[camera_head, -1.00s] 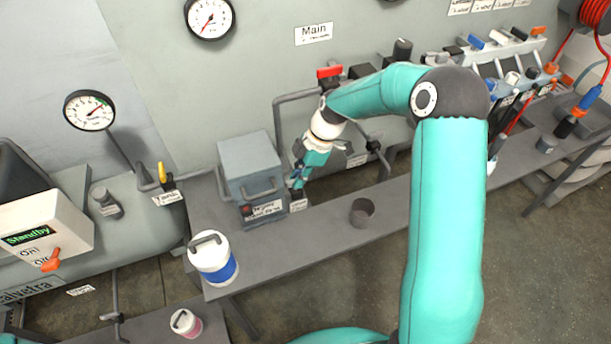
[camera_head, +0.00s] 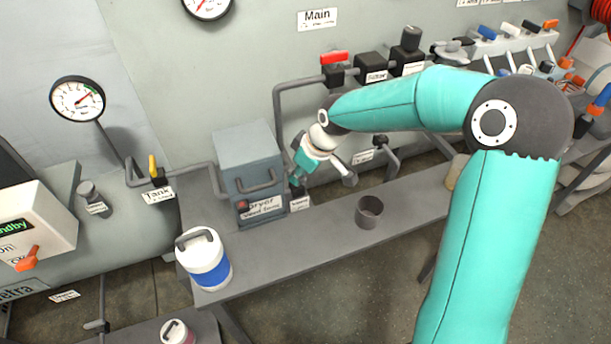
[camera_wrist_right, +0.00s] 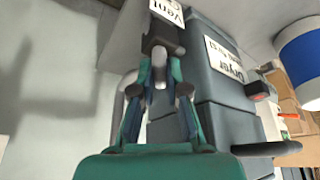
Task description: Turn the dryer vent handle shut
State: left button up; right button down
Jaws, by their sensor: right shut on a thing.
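The dryer (camera_head: 248,158) is a grey box on the bench against the tank wall; it also shows in the right wrist view (camera_wrist_right: 215,85). The vent valve, a dark body (camera_wrist_right: 161,38) beside the "Vent" label (camera_wrist_right: 168,9), sits at the dryer's side. Its small grey handle (camera_wrist_right: 160,74) lies between the fingers of my right gripper (camera_wrist_right: 160,92), which is shut on it. In the head view my right gripper (camera_head: 297,181) is at the dryer's lower right corner and hides most of the valve. My left gripper is not in view.
A blue-and-white jug (camera_head: 204,262) stands on the bench (camera_head: 310,250) left of front. A dark open cup (camera_head: 369,212) stands to the right. Pipes with a red-handled valve (camera_head: 334,58) run behind my arm. The bench between jug and cup is clear.

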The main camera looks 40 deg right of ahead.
jog(key=m+b, duration=0.1)
jog(key=m+h+b, duration=0.1)
jog(key=m+b, duration=0.1)
jog(key=shift+s+a+f, duration=0.1)
jog(key=shift+a+f, duration=0.2)
jog(key=shift+r+m+h+b, duration=0.2)
jog(key=shift+m+h+b, duration=0.4)
jog(key=shift+m+b, duration=0.7)
jog(key=c, duration=1.2)
grip_release()
jog(key=shift+d+r, duration=0.1)
jog(key=shift+r, duration=0.1)
